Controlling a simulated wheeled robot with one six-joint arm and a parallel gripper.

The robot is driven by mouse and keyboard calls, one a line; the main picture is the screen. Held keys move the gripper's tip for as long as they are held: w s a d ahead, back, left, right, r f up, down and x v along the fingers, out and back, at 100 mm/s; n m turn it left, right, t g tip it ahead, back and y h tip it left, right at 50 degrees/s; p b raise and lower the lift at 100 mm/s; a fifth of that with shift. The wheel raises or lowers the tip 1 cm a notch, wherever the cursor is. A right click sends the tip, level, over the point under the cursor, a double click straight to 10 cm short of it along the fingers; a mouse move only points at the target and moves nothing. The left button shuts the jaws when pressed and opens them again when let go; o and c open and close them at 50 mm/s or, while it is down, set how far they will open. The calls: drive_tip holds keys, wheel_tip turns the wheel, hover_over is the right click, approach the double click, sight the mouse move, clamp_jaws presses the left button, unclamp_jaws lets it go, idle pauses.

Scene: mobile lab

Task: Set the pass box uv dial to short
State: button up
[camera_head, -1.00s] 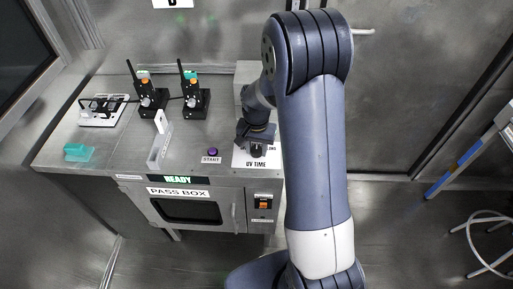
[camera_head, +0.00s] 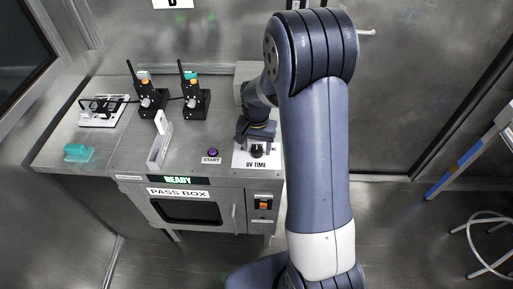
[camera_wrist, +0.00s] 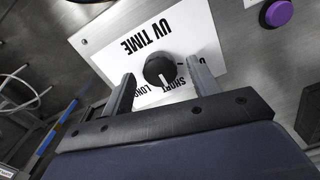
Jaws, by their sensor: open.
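The UV dial (camera_wrist: 160,72) is a round black knob with a white pointer line, on a white plate marked UV TIME (camera_wrist: 146,36). In the wrist view its pointer aims toward the gripper side, by the partly covered SHORT and LONG lettering; which mark it meets is hard to tell. In the head view the dial (camera_head: 257,151) sits on top of the pass box (camera_head: 178,193) at its right end. My gripper (camera_wrist: 160,68) is open, one finger on each side of the dial with gaps showing. In the head view, my gripper (camera_head: 257,138) is just behind the dial.
A purple START button (camera_head: 213,152) is left of the plate. Two black radios (camera_head: 150,98) with antennas stand further back. A white upright piece (camera_head: 160,140) and a teal block (camera_head: 78,152) lie left. An orange switch (camera_head: 263,205) is on the front face.

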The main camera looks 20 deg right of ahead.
sight(257, 150)
wheel_tip(257, 150, up, 10)
drive_tip(key=shift+f, duration=0.25)
wheel_tip(257, 150, down, 10)
drive_tip(key=shift+f, duration=0.4)
idle(0.4)
idle(0.4)
